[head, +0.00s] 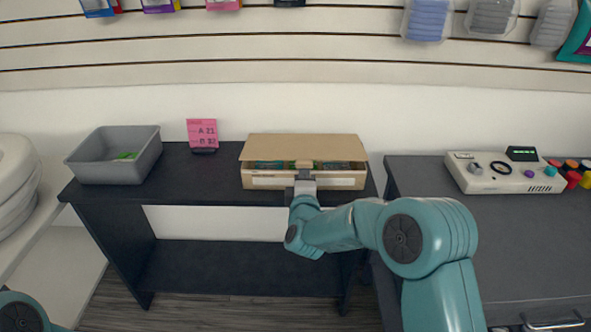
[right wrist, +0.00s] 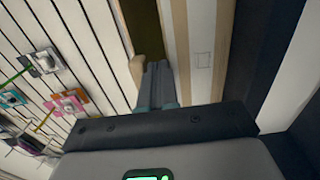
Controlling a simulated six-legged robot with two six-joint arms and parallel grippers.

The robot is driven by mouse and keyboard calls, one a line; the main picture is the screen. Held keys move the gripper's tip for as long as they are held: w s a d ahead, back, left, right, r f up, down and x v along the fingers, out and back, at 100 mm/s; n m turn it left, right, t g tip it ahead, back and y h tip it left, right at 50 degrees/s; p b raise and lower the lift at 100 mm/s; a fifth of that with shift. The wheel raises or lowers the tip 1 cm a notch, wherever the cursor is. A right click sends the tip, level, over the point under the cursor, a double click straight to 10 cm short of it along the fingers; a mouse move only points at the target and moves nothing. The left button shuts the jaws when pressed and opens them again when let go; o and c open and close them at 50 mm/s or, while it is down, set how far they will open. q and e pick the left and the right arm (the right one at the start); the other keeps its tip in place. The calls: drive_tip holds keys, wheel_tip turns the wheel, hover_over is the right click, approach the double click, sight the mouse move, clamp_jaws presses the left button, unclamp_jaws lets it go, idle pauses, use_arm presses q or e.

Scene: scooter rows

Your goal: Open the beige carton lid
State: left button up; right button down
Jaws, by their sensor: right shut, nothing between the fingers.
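The beige carton (head: 337,183) stands on the dark shelf's top in the head view. Its lid (head: 300,147) is tilted up a little, with a dark gap under its front edge and coloured contents showing inside. A small tab (head: 303,163) is at the lid's front middle. My right gripper (head: 305,177) is shut and empty at the carton's front middle, just below the tab. In the right wrist view my closed fingers (right wrist: 158,80) are close beside the tab (right wrist: 137,68) and the carton's front wall (right wrist: 202,50). I cannot tell if they touch. My left gripper is out of view.
A grey bin (head: 117,172) with something green in it and a pink sign (head: 202,132) stand left of the carton. A control box (head: 505,172) sits on the grey counter to the right. Slatted wall panels with hanging packets are behind.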

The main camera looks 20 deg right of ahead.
drive_tip(key=shift+w+r+p, duration=0.1)
drive_tip(key=shift+r+p, duration=0.8)
drive_tip(key=shift+r, duration=0.55)
drive_tip(key=shift+w+d+r+p, duration=0.1)
drive_tip(key=shift+w+r+p, duration=0.05)
drive_tip(key=shift+r+p, duration=0.6)
drive_tip(key=shift+w+d+r+p, duration=0.1)
drive_tip(key=shift+w+r+p, duration=0.1)
drive_tip(key=shift+r+p, duration=0.55)
drive_tip(key=shift+w+r+p, duration=0.15)
drive_tip(key=shift+r+p, duration=0.35)
drive_tip(key=shift+r, duration=0.45)
drive_tip(key=shift+w+d+r+p, duration=0.25)
drive_tip(key=shift+w+r+p, duration=0.6)
drive_tip(key=shift+r, duration=0.05)
drive_tip(key=shift+w+d+r+p, duration=0.2)
drive_tip(key=shift+w+r+p, duration=0.6)
drive_tip(key=shift+r+p, duration=0.05)
